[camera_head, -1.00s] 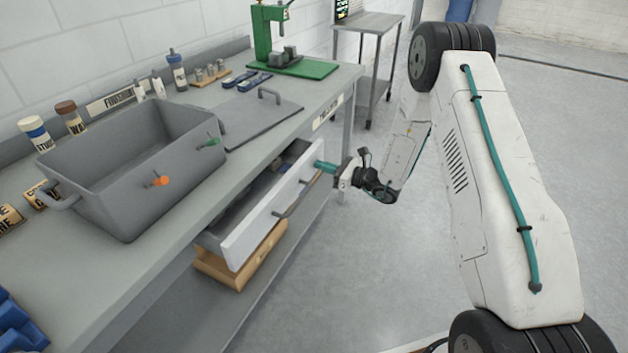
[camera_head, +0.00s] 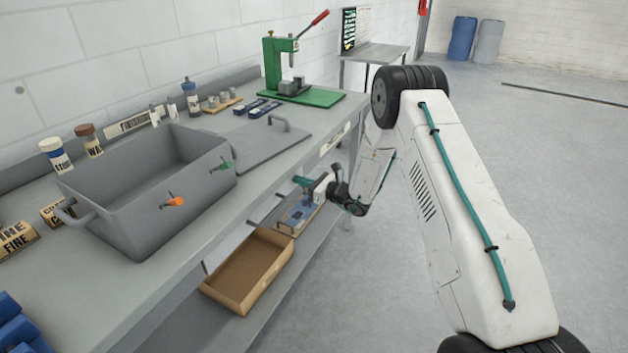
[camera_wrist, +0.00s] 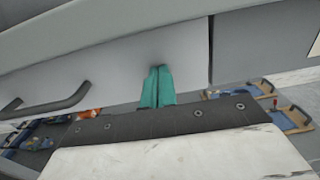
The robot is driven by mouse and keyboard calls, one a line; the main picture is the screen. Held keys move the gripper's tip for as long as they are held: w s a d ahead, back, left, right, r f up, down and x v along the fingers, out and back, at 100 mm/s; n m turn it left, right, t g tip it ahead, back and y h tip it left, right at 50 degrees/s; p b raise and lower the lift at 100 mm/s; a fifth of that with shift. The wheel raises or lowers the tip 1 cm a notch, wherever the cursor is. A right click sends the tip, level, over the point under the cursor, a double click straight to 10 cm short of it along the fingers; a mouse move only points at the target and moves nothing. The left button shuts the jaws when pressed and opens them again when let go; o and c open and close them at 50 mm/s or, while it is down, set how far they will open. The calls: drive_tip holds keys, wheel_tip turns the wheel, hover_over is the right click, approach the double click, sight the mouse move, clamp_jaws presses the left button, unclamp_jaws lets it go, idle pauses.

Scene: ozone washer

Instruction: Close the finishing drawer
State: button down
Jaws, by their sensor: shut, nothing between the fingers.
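The finishing drawer's grey front (camera_wrist: 110,72) fills much of the wrist view, with a dark bar handle (camera_wrist: 48,103) at left. It looks flush with the panel beyond the vertical seam at right. In the head view the bench top hides most of the drawer front, and no open drawer body shows. My gripper (camera_wrist: 158,72) is shut and empty, its teal fingers together with their tips at the drawer front, apparently touching it. In the head view my gripper (camera_head: 302,181) is just below the bench's front edge.
The grey workbench (camera_head: 190,235) carries a deep grey basin (camera_head: 150,225), a flat lid and a green press (camera_head: 290,75). An open tan box (camera_head: 245,275) and a tray of blue items stand on the shelf below. The floor (camera_head: 560,200) to the right is clear.

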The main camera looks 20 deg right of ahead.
drive_tip(key=shift+w+a+r, duration=0.1)
drive_tip(key=shift+a+r, duration=0.05)
drive_tip(key=shift+a, duration=0.3)
drive_tip(key=v, duration=1.4)
drive_tip(key=shift+d, duration=0.6)
